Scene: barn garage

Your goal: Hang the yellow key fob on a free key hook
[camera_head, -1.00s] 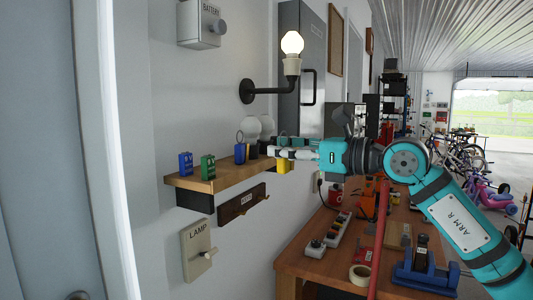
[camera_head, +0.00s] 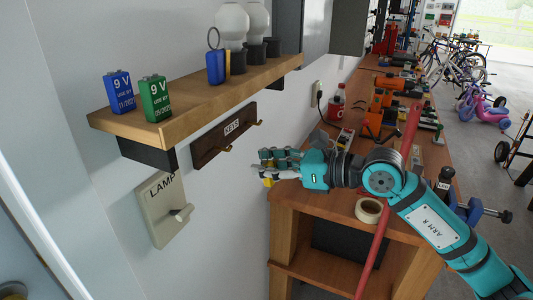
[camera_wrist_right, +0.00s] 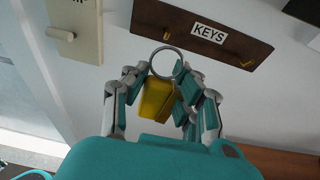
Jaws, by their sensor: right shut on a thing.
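My right gripper (camera_head: 264,166) is shut on the yellow key fob (camera_head: 268,182), which is mostly hidden by the fingers in the head view. In the right wrist view the yellow fob (camera_wrist_right: 155,98) sits between the fingers (camera_wrist_right: 163,82), with its metal ring (camera_wrist_right: 166,61) standing up past the fingertips. The dark key rack (camera_head: 208,147), labelled KEYS, is on the wall below the shelf. Its two brass hooks show in the wrist view, the left hook (camera_wrist_right: 167,35) and the right hook (camera_wrist_right: 247,64); both look empty. The ring appears just below the left hook there, with a gap.
The wooden shelf (camera_head: 190,112) above the rack holds a blue battery (camera_head: 119,93), a green battery (camera_head: 155,99), a blue fob (camera_head: 216,67) with a ring and light bulbs (camera_head: 232,22). A lamp switch (camera_head: 160,208) is lower left. The workbench (camera_head: 330,205) is at right.

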